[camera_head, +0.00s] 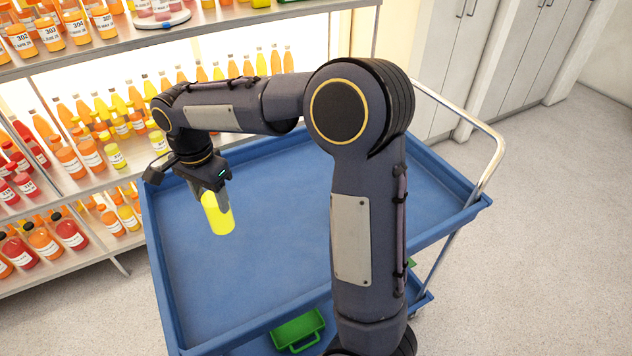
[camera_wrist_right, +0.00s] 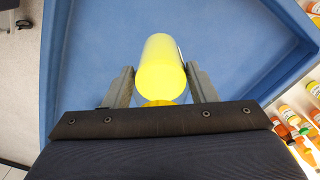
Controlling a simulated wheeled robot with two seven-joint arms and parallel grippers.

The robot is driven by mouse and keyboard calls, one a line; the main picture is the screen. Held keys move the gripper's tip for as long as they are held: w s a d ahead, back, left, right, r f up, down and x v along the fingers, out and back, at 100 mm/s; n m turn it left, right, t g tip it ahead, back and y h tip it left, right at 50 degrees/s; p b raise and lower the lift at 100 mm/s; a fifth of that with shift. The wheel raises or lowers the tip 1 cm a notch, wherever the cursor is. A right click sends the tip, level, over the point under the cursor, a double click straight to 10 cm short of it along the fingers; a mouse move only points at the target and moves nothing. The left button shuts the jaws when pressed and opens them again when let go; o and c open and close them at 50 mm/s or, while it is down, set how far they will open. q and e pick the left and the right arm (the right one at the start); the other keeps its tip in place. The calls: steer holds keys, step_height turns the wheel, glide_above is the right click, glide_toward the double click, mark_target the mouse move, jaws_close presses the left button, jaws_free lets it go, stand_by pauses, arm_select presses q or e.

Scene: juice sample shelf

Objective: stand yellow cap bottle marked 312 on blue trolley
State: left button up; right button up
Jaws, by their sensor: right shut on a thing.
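My right gripper (camera_head: 205,188) is shut on a bright yellow bottle (camera_head: 218,213) over the left part of the blue trolley's (camera_head: 300,200) top tray. In the right wrist view the yellow bottle (camera_wrist_right: 162,68) sits between the two grey fingers of the right gripper (camera_wrist_right: 162,88), with its cap end toward the palm. A sliver of white label shows at its edge, but no number is readable. I cannot tell whether the bottle's base touches the tray. My left gripper is not in view.
Shelves (camera_head: 85,185) of orange, yellow and red bottles stand left of and behind the trolley. The tray is otherwise bare where visible, with raised rims and a metal handle (camera_head: 490,160) at right. A green crate (camera_head: 298,330) is on the lower level.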

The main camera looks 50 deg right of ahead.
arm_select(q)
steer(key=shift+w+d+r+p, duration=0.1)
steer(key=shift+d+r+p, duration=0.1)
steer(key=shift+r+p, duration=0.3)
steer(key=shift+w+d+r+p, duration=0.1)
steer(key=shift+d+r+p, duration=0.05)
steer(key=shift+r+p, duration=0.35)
arm_select(e)
steer(key=s+d+f, duration=0.7)
steer(key=d+f, duration=0.5)
steer(key=shift+s+d+f, duration=0.15)
steer(key=shift+s+f, duration=0.15)
steer(key=shift+f, duration=0.05)
steer(key=shift+f, duration=0.2)
steer(key=o, duration=1.1)
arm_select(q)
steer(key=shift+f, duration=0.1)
arm_select(e)
steer(key=shift+o, duration=0.2)
steer(key=shift+r, duration=0.1)
